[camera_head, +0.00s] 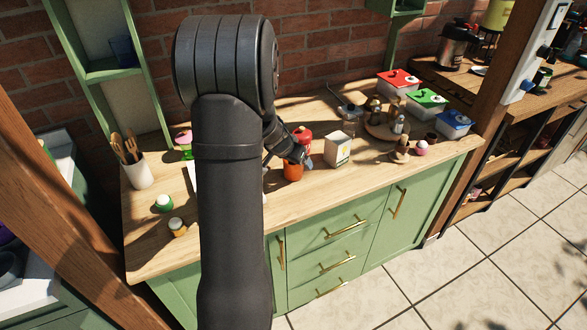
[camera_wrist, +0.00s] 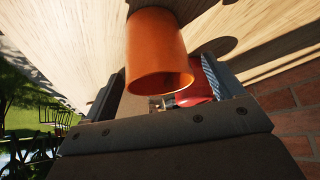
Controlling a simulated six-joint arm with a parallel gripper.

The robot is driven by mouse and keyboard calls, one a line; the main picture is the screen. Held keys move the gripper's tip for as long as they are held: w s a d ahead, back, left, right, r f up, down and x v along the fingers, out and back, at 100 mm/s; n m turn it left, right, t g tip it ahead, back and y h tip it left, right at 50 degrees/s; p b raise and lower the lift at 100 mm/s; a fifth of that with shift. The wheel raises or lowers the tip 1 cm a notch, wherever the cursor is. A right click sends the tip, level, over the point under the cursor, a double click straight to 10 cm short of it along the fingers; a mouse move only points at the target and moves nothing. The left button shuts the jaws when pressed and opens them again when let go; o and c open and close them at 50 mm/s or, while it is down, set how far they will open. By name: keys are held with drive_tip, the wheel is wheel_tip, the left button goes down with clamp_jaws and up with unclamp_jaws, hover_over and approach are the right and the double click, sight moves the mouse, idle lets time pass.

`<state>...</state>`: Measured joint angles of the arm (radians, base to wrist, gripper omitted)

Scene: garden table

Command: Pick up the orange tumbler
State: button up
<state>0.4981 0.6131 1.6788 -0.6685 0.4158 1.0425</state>
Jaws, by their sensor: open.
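The orange tumbler (camera_head: 292,172) stands on the wooden counter, partly hidden behind my arm's end in the head view. In the wrist view the orange tumbler (camera_wrist: 158,55) is large and close, just ahead of my gripper. My gripper (camera_head: 301,158) is at the tumbler in the head view. In the wrist view my gripper (camera_wrist: 165,92) is open, with one finger on each side and the tumbler's near end just beyond the jaw base. I cannot tell whether a finger touches it.
A red object (camera_wrist: 196,92) sits close behind the tumbler by the right finger; it also shows in the head view (camera_head: 303,136). A white carton (camera_head: 338,150) stands to the right. A utensil pot (camera_head: 138,172) is at left.

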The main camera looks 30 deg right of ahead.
drive_tip(key=c, duration=1.1)
drive_tip(key=shift+o, duration=0.2)
drive_tip(key=shift+r, duration=0.1)
